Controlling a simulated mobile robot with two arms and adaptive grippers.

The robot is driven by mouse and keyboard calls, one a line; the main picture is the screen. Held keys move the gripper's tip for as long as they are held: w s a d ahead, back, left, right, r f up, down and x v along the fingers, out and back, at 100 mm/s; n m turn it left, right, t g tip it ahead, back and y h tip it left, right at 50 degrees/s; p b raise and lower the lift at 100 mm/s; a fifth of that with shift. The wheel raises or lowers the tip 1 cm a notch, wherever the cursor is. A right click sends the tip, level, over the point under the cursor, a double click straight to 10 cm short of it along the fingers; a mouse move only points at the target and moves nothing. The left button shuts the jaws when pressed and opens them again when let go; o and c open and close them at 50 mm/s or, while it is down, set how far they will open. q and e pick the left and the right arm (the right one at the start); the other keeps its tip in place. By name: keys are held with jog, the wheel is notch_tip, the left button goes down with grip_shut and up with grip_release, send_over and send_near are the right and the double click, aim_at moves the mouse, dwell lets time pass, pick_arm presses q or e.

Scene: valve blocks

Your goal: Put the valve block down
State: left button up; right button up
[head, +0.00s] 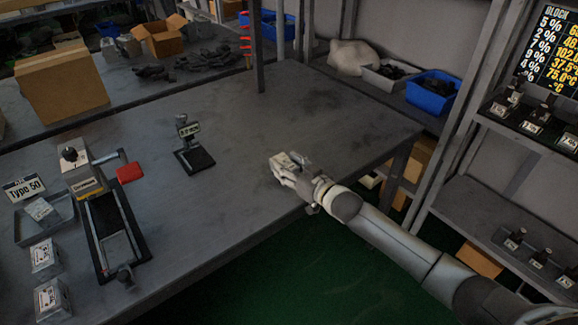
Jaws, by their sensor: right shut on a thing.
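My right gripper (284,168) reaches in from the right, low over the bare right part of the grey table (330,105). It is shut on a small pale thing at its fingertips, probably a valve block; the fingers hide most of it. I cannot tell whether it touches the table. Two silver valve blocks with labels stand at the table's left front, one block (45,260) behind the other (52,300). My left gripper is not in view.
A small black stand (194,158) with a display is left of my gripper. A metal post rises at the back.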

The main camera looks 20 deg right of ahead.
jog(key=o, duration=1.3)
